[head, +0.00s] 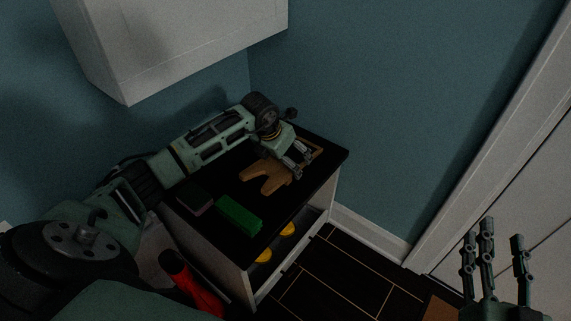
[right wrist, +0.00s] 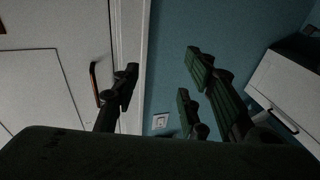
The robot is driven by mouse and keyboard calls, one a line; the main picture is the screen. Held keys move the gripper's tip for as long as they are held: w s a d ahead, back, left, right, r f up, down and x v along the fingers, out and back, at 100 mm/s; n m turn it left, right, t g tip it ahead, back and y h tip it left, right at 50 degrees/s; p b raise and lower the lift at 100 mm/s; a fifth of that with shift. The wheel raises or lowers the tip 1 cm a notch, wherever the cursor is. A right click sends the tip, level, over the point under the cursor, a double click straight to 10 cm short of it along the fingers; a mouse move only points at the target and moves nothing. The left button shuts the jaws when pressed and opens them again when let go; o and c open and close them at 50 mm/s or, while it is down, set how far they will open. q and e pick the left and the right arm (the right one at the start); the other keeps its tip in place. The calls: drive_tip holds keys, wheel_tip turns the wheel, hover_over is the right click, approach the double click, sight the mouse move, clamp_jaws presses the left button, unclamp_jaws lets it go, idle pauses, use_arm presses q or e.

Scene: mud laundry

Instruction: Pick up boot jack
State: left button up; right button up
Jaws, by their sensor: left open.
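The boot jack (head: 266,176), a brown wooden board with a V notch at its near left end, lies on the dark top of the low cabinet (head: 327,160). My left gripper (head: 299,163) is over its far right end, with its fingers pointing down. The left fingers are apart, and part of the boot jack is hidden beneath them. I cannot tell whether they touch it. My right gripper (head: 492,258) is at the bottom right of the head view, away from the cabinet. Its fingers are spread and empty, as the right wrist view also shows (right wrist: 165,100).
A green block-like brush (head: 239,214) and a small dark block (head: 194,198) lie nearer on the top. A thin brown frame (head: 317,151) is behind my left gripper. Yellow items (head: 288,229) sit on the shelf below. A white wall cabinet (head: 180,45) hangs above.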

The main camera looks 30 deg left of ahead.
use_arm(q)
drive_tip(key=shift+w+f, duration=0.3)
drive_tip(key=shift+f, duration=0.3)
use_arm(e)
wheel_tip(320, 180, up, 2)
drive_tip(key=shift+s+a+r+t, duration=0.1)
drive_tip(key=shift+s+r+t, duration=0.05)
drive_tip(key=shift+t, duration=0.55)
use_arm(q)
drive_tip(key=shift+c, duration=0.5)
drive_tip(key=c, duration=1.3)
